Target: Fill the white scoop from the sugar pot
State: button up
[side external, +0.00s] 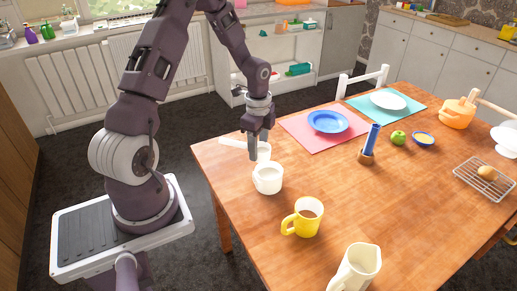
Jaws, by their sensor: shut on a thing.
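The white scoop (264,152) is near the table's left edge, with its flat handle (231,142) pointing left. My gripper (253,155) points down and is shut on the scoop, where the handle meets the bowl. The fingers hide part of the scoop. The sugar pot (268,187) is a small white round pot just in front of the scoop, with pale contents showing at its open top. The pot's rim overlaps the scoop in this view. I cannot tell whether the scoop touches the table or pot, or what its bowl holds.
A yellow mug (301,223) with brown contents stands in front of the pot, and a cream jug (357,270) nearer the front edge. A blue plate (328,121) lies on a pink mat behind right. The table's middle is clear.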

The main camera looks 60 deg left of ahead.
jog(key=shift+r, duration=0.15)
jog(key=shift+r, duration=0.9)
